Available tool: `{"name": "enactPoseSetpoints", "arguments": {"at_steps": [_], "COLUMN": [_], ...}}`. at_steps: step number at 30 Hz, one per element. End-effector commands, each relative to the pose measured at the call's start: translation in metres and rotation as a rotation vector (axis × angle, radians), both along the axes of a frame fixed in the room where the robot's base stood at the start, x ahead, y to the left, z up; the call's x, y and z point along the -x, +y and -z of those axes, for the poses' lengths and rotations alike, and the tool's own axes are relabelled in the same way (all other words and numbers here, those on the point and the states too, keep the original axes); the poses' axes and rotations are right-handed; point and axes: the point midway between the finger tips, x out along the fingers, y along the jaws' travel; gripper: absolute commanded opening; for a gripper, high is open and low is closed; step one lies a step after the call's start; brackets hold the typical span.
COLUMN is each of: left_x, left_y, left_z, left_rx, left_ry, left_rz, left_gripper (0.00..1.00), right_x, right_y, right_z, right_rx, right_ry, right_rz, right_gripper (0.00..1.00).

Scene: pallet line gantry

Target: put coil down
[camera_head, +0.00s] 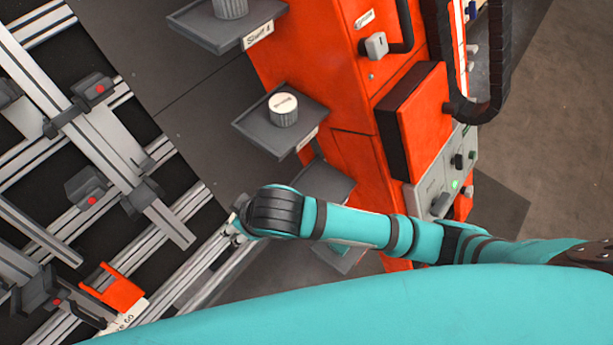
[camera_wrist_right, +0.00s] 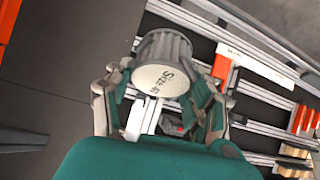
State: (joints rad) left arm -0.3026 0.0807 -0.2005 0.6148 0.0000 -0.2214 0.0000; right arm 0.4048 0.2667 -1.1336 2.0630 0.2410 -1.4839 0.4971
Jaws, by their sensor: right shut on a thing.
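The coil (camera_wrist_right: 163,62) is a grey ribbed cylinder with a pale end face lettered "Size" and a partly hidden number. In the right wrist view it sits between the fingers of my right gripper (camera_wrist_right: 164,90), which is shut on it. In the head view my right gripper (camera_head: 236,228) is at the right end of the grey rail frame, mostly hidden by my wrist, and I cannot make out the held coil there. Whether the coil touches anything below is unclear. My left gripper is not in view.
Grey rails (camera_head: 150,195) with dark clamps (camera_head: 88,185) and an orange block (camera_head: 112,288) fill the left. An orange cabinet (camera_head: 350,180) carries grey shelves; another coil (camera_head: 283,110) stands on the middle one and one (camera_head: 230,8) on Shelf 4. Dark floor lies between.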

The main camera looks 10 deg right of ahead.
Motion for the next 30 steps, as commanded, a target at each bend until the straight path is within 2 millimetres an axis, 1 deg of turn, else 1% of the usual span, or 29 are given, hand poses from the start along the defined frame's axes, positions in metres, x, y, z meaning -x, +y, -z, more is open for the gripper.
{"name": "enactPoseSetpoints", "arguments": {"at_steps": [1, 4, 8, 16, 22, 27, 29, 30], "left_x": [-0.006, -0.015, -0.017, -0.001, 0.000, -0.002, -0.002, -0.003], "left_y": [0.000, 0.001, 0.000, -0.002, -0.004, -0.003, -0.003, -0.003], "left_z": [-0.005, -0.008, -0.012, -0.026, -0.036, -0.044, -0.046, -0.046], "left_rx": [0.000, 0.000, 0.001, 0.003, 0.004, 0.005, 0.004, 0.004], "left_ry": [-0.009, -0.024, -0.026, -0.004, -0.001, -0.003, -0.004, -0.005], "left_rz": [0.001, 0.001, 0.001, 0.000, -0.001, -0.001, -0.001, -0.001], "left_gripper": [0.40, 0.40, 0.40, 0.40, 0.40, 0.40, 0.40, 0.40], "right_x": [0.000, 0.002, -0.009, -0.054, -0.087, -0.110, -0.116, -0.117], "right_y": [-0.008, -0.018, -0.036, -0.093, -0.135, -0.163, -0.172, -0.174], "right_z": [0.002, 0.007, 0.008, 0.006, 0.005, 0.006, 0.006, 0.011], "right_rx": [0.017, 0.028, 0.035, 0.033, 0.031, 0.030, 0.029, 0.028], "right_ry": [0.015, 0.037, 0.045, 0.041, 0.040, 0.042, 0.041, 0.045], "right_rz": [-0.011, -0.027, -0.029, -0.027, -0.026, -0.029, -0.028, -0.030], "right_gripper": [0.11, 0.11, 0.11, 0.11, 0.11, 0.11, 0.11, 0.11]}}
